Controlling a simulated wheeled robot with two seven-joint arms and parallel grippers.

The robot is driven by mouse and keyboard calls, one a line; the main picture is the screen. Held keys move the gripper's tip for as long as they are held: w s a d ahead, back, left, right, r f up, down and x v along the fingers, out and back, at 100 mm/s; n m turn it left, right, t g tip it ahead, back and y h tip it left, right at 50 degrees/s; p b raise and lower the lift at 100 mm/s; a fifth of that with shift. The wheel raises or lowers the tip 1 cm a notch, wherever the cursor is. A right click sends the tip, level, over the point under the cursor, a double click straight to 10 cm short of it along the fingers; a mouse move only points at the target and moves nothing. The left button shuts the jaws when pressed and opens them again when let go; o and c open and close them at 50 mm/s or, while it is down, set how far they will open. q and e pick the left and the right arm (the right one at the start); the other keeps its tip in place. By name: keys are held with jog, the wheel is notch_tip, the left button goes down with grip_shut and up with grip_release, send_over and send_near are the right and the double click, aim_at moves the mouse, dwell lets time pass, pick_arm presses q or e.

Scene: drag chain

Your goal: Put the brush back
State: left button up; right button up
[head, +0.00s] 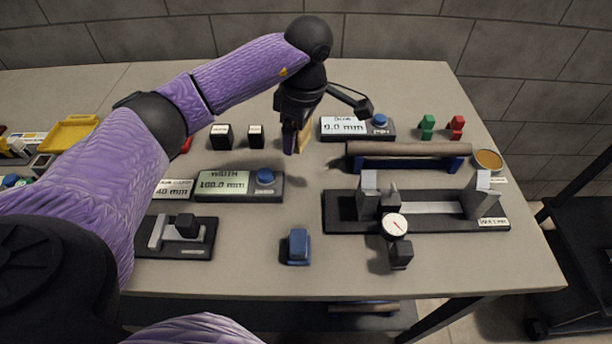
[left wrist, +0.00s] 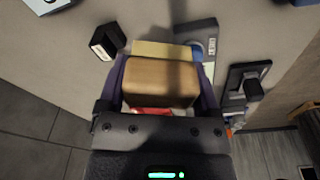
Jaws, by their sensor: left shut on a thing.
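My left gripper (head: 297,140) reaches over the back middle of the table, pointing down. It is shut on the brush (head: 306,138), which shows as a small tan piece beside the fingers. In the left wrist view the brush is a brown wooden block (left wrist: 160,82) between the purple fingers of the left gripper (left wrist: 163,75), with a paler strip along its far edge. The fingers and wrist hide much of it in the head view. I cannot tell whether it touches the table. My right gripper is not in view.
Behind the left gripper is a display box (head: 345,128) with a blue button. Two black blocks (head: 222,137) stand left of it. A brown roller (head: 405,149) on a blue stand, a dial gauge fixture (head: 430,210) and a round tan-topped dish (head: 488,159) are right. A blue block (head: 298,246) stands in front.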

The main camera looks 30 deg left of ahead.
aim_at(298, 174)
pick_arm(q)
notch_tip(298, 174, down, 9)
jog(key=shift+r+b, duration=0.2)
jog(key=shift+b, duration=0.75)
jog(key=shift+w, duration=0.1)
jog(key=shift+f, duration=0.2)
jog(key=o, duration=1)
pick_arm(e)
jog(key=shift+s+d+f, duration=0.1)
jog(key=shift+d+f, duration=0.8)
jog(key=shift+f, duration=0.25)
pick_arm(q)
jog(key=shift+r, duration=0.15)
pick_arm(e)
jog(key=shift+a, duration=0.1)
